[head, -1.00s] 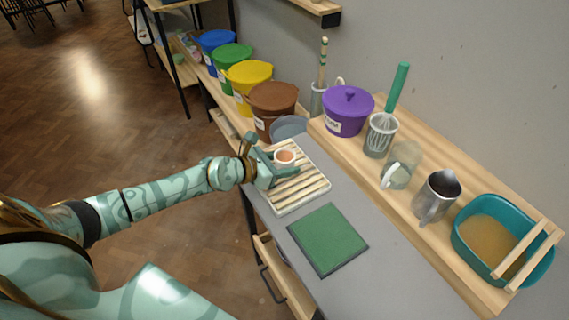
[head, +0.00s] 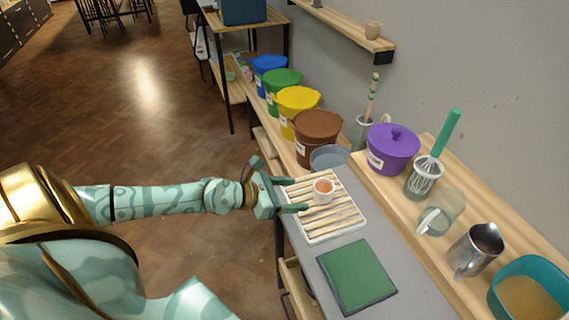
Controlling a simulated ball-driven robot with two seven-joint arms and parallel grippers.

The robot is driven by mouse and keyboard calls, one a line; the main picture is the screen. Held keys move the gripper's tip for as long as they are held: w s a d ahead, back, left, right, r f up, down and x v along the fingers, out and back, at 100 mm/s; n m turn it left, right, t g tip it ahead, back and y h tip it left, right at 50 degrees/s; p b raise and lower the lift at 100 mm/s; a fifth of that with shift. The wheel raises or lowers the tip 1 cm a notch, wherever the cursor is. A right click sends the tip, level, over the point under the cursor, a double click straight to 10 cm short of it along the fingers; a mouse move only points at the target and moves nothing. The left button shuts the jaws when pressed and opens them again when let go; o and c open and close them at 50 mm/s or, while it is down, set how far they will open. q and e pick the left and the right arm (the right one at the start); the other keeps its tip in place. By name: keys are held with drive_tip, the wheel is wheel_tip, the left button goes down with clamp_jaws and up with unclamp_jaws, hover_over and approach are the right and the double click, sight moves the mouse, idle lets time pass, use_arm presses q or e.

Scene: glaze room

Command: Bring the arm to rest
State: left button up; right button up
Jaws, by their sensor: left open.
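My left arm comes in from the left, and its gripper (head: 290,193) is at the left edge of the slatted rack. The gripper is open, with its fingers pointing right and nothing between them. A small cup (head: 323,190) with an orange-brown inside stands upright on the rack (head: 335,217), just right of the fingertips and apart from them. My right gripper is not in view.
A green mat (head: 357,275) lies on the grey bench in front of the rack. Brown (head: 318,137), yellow, green and blue buckets line the back. A purple lidded pot (head: 392,150), a whisk in a holder, jugs and a teal tub (head: 530,290) stand on the right shelf.

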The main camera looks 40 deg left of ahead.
use_arm(q)
drive_tip(key=shift+v, duration=1.05)
